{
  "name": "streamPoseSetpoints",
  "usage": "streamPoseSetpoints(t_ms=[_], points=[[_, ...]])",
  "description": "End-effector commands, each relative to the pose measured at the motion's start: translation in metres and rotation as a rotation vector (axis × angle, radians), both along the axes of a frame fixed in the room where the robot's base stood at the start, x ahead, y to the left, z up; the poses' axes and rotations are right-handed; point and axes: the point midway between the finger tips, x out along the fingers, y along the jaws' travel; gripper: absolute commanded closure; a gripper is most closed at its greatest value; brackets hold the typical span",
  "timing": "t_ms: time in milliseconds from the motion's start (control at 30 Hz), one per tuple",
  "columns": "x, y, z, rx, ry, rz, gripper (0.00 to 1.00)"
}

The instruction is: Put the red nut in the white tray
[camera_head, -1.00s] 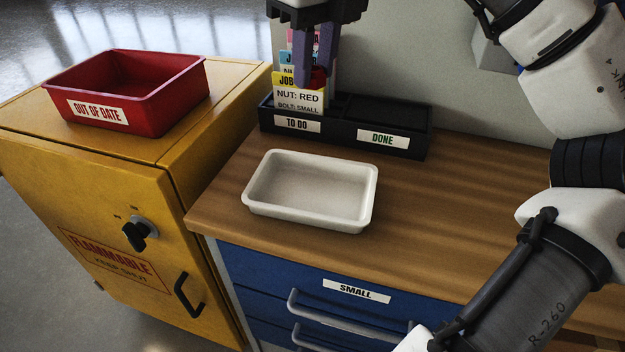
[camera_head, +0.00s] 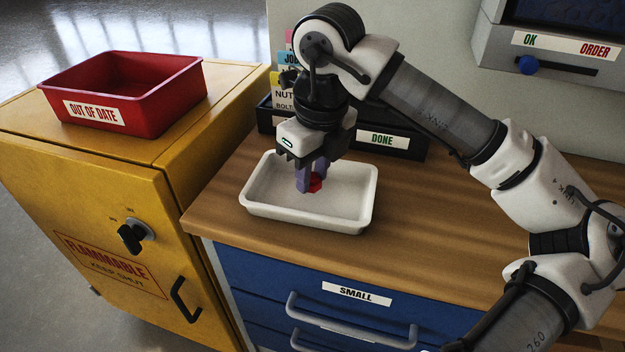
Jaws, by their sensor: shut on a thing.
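The white tray (camera_head: 262,205) sits on the wooden bench top near its left front corner. My gripper (camera_head: 309,186) points down over the middle of the tray. It is shut on the red nut (camera_head: 316,181), which shows between and beside the purple fingers. The fingertips and nut appear within the tray's outline; I cannot tell whether the nut touches the tray floor. The tray holds nothing else that I can see.
Behind the tray stands a black card holder (camera_head: 390,147) with job cards, partly hidden by my arm. A red bin (camera_head: 160,107) sits on the yellow cabinet (camera_head: 95,190) at left. A grey box with a blue knob (camera_head: 528,65) is on the wall. The bench right of the tray is clear.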

Motion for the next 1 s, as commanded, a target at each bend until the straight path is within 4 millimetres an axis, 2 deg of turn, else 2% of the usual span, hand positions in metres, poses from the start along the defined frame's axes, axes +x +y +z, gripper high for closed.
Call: streamPoseSetpoints(t_ms=[33,133,500,533,700,1000], points=[[0.0,0.0,-0.01,0.002,0.004,0.0,0.95],[0.0,0.0,-0.02,0.003,0.001,0.0,0.95],[0.0,0.0,-0.026,0.001,0.0,0.0,0.95],[0.0,0.0,-0.025,0.001,0.0,0.0,0.73],[0.0,0.0,-0.024,0.001,0.0,0.0,0.52],[0.0,0.0,-0.022,0.001,0.0,0.0,0.52]])
